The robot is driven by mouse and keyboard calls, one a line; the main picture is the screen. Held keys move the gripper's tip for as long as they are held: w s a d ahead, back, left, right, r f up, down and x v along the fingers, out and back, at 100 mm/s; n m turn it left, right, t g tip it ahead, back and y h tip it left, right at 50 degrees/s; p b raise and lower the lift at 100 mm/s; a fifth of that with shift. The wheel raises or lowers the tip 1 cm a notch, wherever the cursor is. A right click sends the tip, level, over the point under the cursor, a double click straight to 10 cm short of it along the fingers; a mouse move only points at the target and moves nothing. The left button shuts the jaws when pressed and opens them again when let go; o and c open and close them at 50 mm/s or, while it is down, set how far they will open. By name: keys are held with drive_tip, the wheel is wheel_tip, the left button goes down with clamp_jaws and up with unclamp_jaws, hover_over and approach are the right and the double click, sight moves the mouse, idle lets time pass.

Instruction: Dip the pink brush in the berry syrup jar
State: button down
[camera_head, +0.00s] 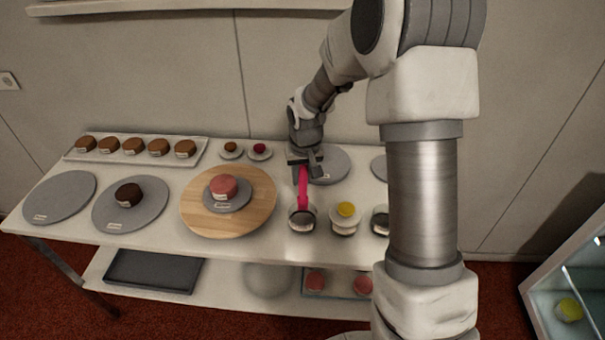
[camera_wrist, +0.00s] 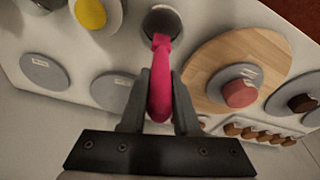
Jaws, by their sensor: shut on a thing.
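My gripper (camera_head: 303,166) is shut on the pink brush (camera_head: 303,188) above the table's front half. The brush points down, and its lower end is at the mouth of a jar (camera_head: 302,220). In the wrist view the brush (camera_wrist: 161,75) sits between the fingers of my gripper (camera_wrist: 158,95), and its far end overlaps the jar (camera_wrist: 160,20). The jar's inside looks dark; I cannot tell how deep the brush tip is or read a label. Another jar (camera_head: 380,220) stands to the right, partly hidden by my arm.
A wooden board (camera_head: 255,215) with a pink cake (camera_head: 223,186) is to the left. Grey turntables (camera_head: 60,196) and a tray of brown cakes (camera_head: 195,157) lie farther left. The table (camera_head: 165,235) has a lower shelf.

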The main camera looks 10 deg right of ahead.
sight(302, 192)
drive_tip(key=shift+s+b+x, duration=0.2)
drive_tip(key=shift+b+x, duration=0.5)
drive_tip(key=shift+x, duration=0.25)
drive_tip(key=shift+s+b+x, duration=0.2)
drive_tip(key=shift+b+x, duration=0.55)
drive_tip(key=shift+x, duration=0.2)
drive_tip(key=shift+s+b+x, duration=0.25)
drive_tip(key=shift+b+x, duration=0.45)
drive_tip(key=shift+x, duration=0.25)
drive_tip(key=shift+f, duration=0.1)
drive_tip(key=shift+w+p+v, duration=0.25)
drive_tip(key=shift+p+v, duration=0.5)
drive_tip(key=shift+v, duration=0.35)
drive_tip(key=shift+w+p+v, duration=0.25)
drive_tip(key=shift+p+v, duration=0.45)
drive_tip(key=shift+v, duration=0.35)
drive_tip(key=shift+w+p+v, duration=0.25)
drive_tip(key=shift+p+v, duration=0.5)
drive_tip(key=shift+v, duration=0.35)
